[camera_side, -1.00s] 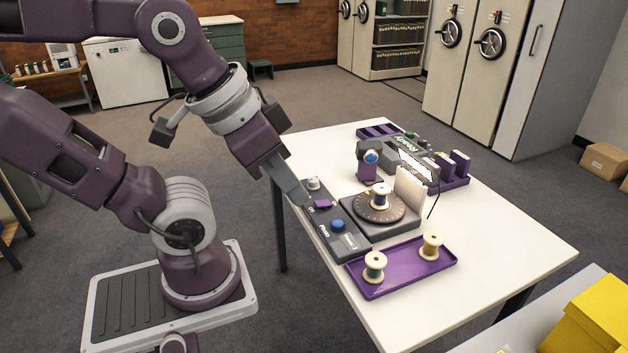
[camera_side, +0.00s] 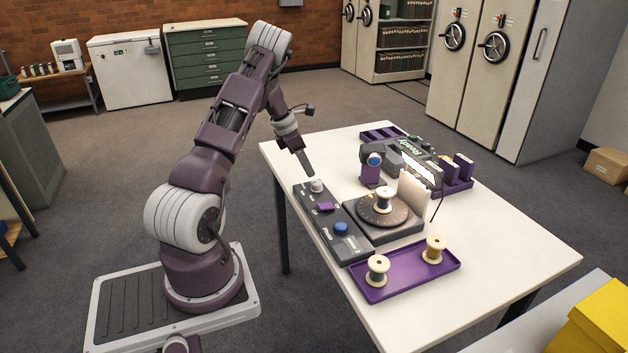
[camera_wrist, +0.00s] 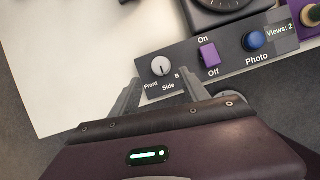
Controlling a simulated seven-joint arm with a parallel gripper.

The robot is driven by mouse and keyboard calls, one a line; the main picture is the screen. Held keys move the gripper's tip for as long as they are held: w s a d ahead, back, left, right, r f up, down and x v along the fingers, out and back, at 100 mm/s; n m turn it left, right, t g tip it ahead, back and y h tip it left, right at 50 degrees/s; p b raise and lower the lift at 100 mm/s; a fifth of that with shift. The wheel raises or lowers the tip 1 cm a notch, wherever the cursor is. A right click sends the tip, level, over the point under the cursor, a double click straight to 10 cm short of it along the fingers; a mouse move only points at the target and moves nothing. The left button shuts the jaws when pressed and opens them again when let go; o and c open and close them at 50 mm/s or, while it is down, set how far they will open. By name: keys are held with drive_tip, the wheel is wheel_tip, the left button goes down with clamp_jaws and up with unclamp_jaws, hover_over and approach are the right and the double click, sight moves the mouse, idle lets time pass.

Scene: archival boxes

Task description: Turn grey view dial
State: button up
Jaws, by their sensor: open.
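The grey view dial (camera_side: 316,186) sits at the far end of a dark control box (camera_side: 336,232). In the wrist view the dial (camera_wrist: 161,66) has labels Front, Side and a partly hidden one starting with B around its lower side. Which label its mark points to is too small to tell. My gripper (camera_side: 310,171) is just above the dial, pointing down. In the wrist view my gripper (camera_wrist: 160,78) is open, with one finger to each side of the dial and nothing between the fingers. I cannot tell whether they touch it.
A purple On/Off switch (camera_wrist: 209,55) and blue Photo button (camera_wrist: 255,40) share the box. A turntable (camera_side: 365,211) bearing a spool (camera_side: 384,199) stands beside it. A purple tray (camera_side: 408,279) holds two spools. The near-left table corner is clear.

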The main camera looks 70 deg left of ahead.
sight(315, 182)
drive_tip(key=x, duration=0.7)
clamp_jaws()
